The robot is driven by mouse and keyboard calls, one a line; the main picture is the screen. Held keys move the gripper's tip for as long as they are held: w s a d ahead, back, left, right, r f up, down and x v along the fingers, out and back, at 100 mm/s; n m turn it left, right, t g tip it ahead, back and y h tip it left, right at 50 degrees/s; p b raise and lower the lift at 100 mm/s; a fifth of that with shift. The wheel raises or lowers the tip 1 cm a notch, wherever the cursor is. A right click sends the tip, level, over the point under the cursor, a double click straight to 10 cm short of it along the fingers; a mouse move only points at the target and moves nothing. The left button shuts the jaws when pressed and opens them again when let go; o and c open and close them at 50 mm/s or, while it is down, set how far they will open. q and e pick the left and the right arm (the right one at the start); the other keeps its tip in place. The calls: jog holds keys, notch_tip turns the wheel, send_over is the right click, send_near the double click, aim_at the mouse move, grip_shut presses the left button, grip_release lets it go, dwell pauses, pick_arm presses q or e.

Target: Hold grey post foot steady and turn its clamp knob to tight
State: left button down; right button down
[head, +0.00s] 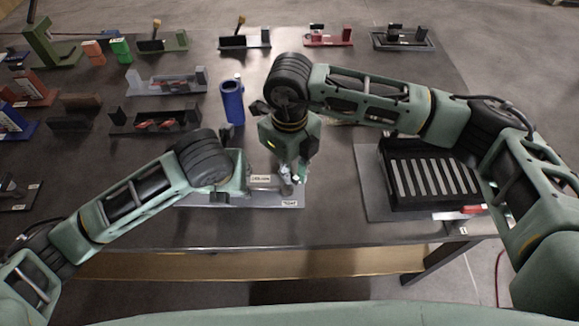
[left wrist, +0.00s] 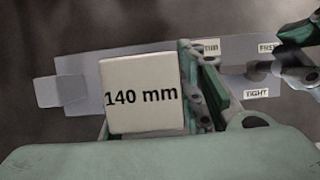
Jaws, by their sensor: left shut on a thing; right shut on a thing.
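The grey post foot (head: 262,182) stands on a grey plate (head: 250,201) at the front middle of the bench. Its "140 mm" face fills the middle of the left wrist view (left wrist: 141,95). My left gripper (head: 244,181) is shut on the post foot from the left; one finger shows beside the label in the left wrist view. My right gripper (head: 291,174) points down, shut on the clamp knob (left wrist: 259,71) at the plate's right end. The fingers mostly hide the knob in the head view. A "TIGHT" label (head: 290,203) lies just in front of it.
A blue cylinder (head: 232,101) stands behind the post foot. A black slotted tray (head: 432,178) sits to the right. Several fixtures line the back and left, including a grey one (head: 166,82). The bench's front edge is close.

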jog(key=c, duration=1.9)
grip_release()
jog(key=shift+o, duration=0.2)
notch_tip(320, 180, up, 12)
